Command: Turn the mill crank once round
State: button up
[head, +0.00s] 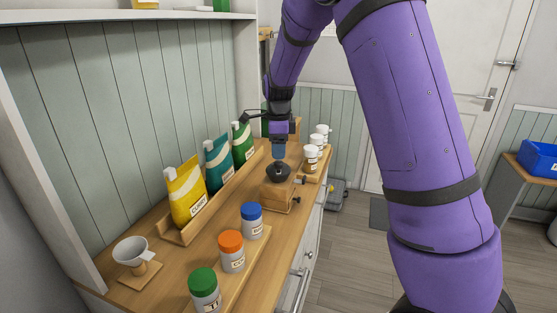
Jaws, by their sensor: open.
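The mill (277,196) stands on the counter right of the middle, with a wooden body and a dark round bowl-like top. A small dark part sticks out at its right side, low down; it may be the crank, but it is too small to tell. My gripper (279,156) points down just above the mill's dark top. It holds nothing that I can see. The gap between its fingers is hard to make out, and I cannot tell whether it touches the mill.
A wooden rack (184,236) holds yellow, teal and green pouches behind the mill. Jars with blue (251,212), orange (230,240) and green (202,281) lids stand nearer. White cups (311,152) stand beyond the mill. A white funnel (130,251) is at left.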

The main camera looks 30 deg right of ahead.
aim_at(278, 162)
jog(key=shift+r, duration=2.8)
